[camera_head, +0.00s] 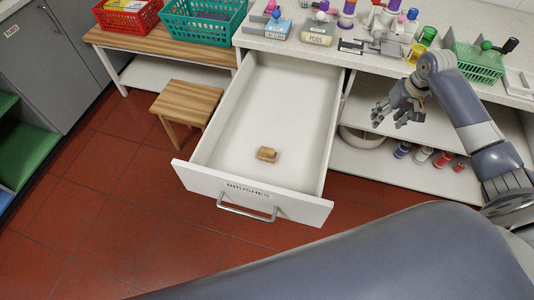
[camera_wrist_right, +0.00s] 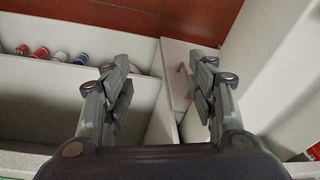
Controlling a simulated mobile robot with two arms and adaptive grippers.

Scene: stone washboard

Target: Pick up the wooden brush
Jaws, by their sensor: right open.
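The wooden brush (camera_head: 267,154) is a small brown block lying on the floor of the open white drawer (camera_head: 285,95), towards its front. Nothing else lies in the drawer. My right gripper (camera_head: 392,118) is to the right of the drawer, in front of the counter's open shelves, well apart from the brush. In the right wrist view its two fingers (camera_wrist_right: 158,92) are spread wide with nothing between them. The brush cannot be made out in the right wrist view. My left gripper is not in view.
A counter (camera_head: 300,46) with bottles, boxes and a green basket (camera_head: 478,66) stands behind the drawer. A wooden stool (camera_head: 188,103) is left of the drawer. Bottles and a pale bowl (camera_head: 360,138) sit on the lower shelf at right. Red tiled floor is clear in front.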

